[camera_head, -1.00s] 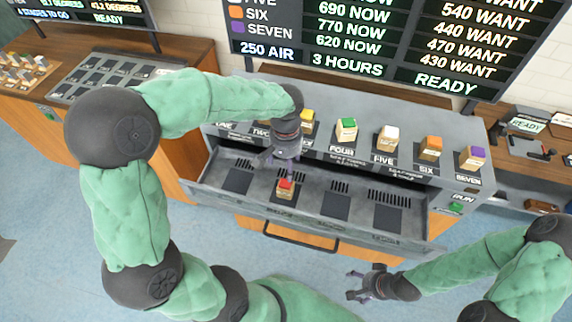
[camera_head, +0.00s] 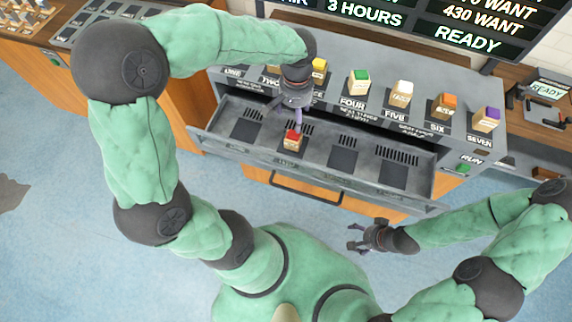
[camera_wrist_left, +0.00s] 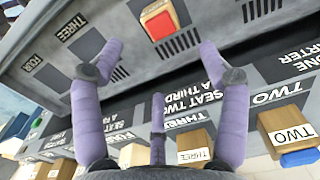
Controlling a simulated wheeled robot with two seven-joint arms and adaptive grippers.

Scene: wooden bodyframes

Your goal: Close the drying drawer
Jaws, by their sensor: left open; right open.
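The drying drawer (camera_head: 352,183) is pulled out of the front of the grey cabinet (camera_head: 462,130). One red-topped wooden block (camera_head: 292,141) stands in it; other marked seats in it are bare. The drawer also fills the upper part of the left wrist view (camera_wrist_left: 195,62), with the red block (camera_wrist_left: 160,24) in it. My left gripper (camera_head: 294,113) is open and empty, pointing down over the drawer close to the red block; whether it touches anything is unclear. Its spread purple fingers show in the left wrist view (camera_wrist_left: 160,62). My right gripper (camera_head: 356,239) is open and empty, in front of and below the drawer.
Wooden blocks with coloured tops, such as the green one (camera_head: 358,82), stand on the cabinet's labelled ledge. A dark handle bar (camera_head: 305,194) is below the drawer. A green RUN button (camera_head: 462,169) is at the right. Dark display boards stand behind.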

